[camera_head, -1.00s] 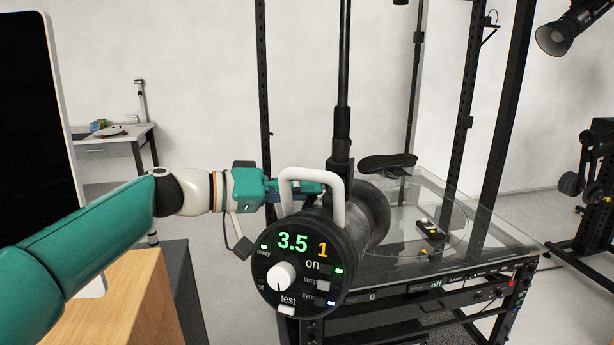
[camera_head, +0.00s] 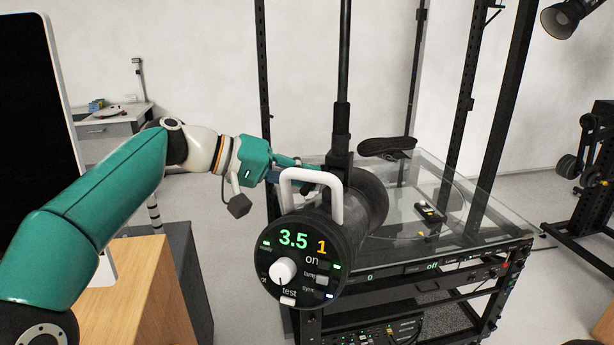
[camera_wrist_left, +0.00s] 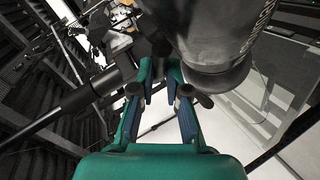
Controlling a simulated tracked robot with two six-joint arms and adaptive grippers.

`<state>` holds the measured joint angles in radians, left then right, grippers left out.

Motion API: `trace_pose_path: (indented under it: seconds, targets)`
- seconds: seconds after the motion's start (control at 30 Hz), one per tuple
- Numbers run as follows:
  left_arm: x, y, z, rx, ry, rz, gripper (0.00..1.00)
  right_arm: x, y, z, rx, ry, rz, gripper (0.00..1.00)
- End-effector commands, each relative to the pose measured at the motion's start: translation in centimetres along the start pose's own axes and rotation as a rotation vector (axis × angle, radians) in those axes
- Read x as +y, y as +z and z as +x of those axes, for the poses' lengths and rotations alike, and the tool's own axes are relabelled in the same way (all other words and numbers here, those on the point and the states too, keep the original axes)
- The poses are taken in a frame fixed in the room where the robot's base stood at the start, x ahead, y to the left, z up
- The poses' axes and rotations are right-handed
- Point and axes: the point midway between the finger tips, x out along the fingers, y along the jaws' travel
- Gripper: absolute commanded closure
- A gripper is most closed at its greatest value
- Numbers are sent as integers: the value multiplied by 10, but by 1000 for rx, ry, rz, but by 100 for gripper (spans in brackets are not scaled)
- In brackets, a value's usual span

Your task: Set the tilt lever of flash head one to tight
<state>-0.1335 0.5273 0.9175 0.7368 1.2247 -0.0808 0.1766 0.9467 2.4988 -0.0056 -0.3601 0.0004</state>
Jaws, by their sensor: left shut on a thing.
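Flash head one (camera_head: 312,262) is a black cylinder on a vertical stand. Its round back panel shows 3.5 and an orange 1, with a white dial and a white handle (camera_head: 283,195) on top. My left gripper (camera_head: 308,172) reaches from the left behind the handle, close to the stand's mount (camera_head: 340,165). Its fingertips are partly hidden there. In the left wrist view, the fingers (camera_wrist_left: 165,88) are beside the grey flash body (camera_wrist_left: 205,40). A dark round-ended lever (camera_wrist_left: 197,97) is at the fingers, and I take it to be the tilt lever. The tight mark is not visible. My right gripper is not in view.
A glass-topped turntable (camera_head: 490,205) with a small device (camera_head: 428,211) stands behind the flash on an equipment rack. Black uprights (camera_head: 455,120) rise around it. A wooden block (camera_head: 145,300) and a large monitor (camera_head: 35,110) stand at the left.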

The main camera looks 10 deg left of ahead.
Motion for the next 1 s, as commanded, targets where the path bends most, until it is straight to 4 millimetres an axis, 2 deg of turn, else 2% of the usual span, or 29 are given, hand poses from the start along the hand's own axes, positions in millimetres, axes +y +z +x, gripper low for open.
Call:
trace_pose_path:
  seconds: [0.13,0.17,0.2,0.57,0.67,1.0]
  targets:
    - [-2,-1,0,4,-3,-1,100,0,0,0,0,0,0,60]
    - [-2,-1,-1,4,-3,-1,81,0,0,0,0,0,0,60]
    - [-2,-1,-1,4,-3,-1,75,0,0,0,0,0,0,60]
    - [-1,-1,-3,3,-1,1,75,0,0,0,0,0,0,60]
    - [-1,-1,-12,4,-1,0,75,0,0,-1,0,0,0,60]
    - [-4,-2,-62,5,-2,-1,75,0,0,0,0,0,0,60]
